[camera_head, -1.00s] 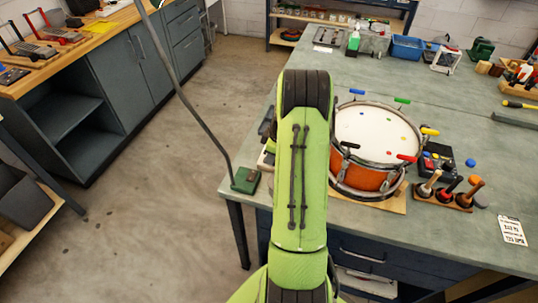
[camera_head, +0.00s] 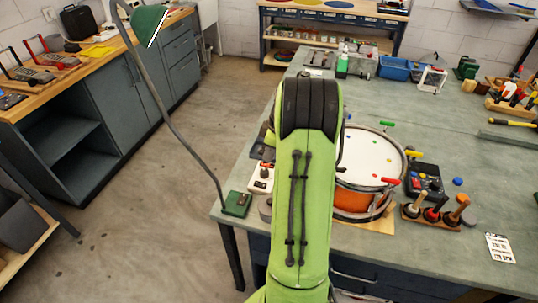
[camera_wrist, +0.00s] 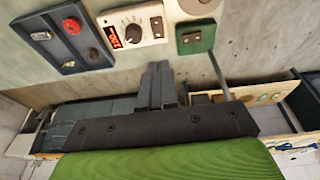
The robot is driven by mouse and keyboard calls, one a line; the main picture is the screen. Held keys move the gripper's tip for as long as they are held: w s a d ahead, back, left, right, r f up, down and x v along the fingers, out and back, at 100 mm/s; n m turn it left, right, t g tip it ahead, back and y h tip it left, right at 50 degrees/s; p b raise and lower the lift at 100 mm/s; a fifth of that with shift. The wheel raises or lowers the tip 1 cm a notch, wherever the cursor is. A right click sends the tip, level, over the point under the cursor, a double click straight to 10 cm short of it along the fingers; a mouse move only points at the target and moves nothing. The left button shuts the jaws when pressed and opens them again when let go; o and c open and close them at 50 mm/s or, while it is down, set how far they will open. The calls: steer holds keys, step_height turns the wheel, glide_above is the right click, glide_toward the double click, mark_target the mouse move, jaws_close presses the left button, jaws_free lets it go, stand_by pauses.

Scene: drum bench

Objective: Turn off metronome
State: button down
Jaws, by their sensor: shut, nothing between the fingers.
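The metronome appears to be the white box (camera_wrist: 133,28) at the top of the wrist view, with a red-lit display, a black dial and a small switch-like part at its right. In the head view the white box (camera_head: 261,178) shows beside my arm, near the bench's left edge. My gripper (camera_wrist: 159,70) is shut and empty in the wrist view. Its fingers appear below the metronome in the picture, with a visible gap between. In the head view my own arm hides the gripper.
A green lamp base (camera_wrist: 195,38) stands right beside the metronome, its post rising nearby. A dark panel with a red button (camera_wrist: 66,40) lies on the other side. In the head view, a drum (camera_head: 365,170) stands right of my arm. The bench (camera_head: 460,150) has bare stretches.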

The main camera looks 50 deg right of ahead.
mark_target(256, 182)
steer(key=b, duration=0.2)
steer(key=shift+w+d+t+b, duration=0.15)
steer(key=shift+d+t+b, duration=0.15)
steer(key=shift+d, duration=0.1)
steer(key=shift+y, duration=0.3)
steer(key=b+x, duration=0.1)
steer(key=x, duration=0.5)
steer(key=b+x, duration=0.1)
steer(key=x, duration=0.6)
steer(key=shift+d+f, duration=0.15)
steer(key=shift+d, duration=0.05)
steer(key=shift+f, duration=0.35)
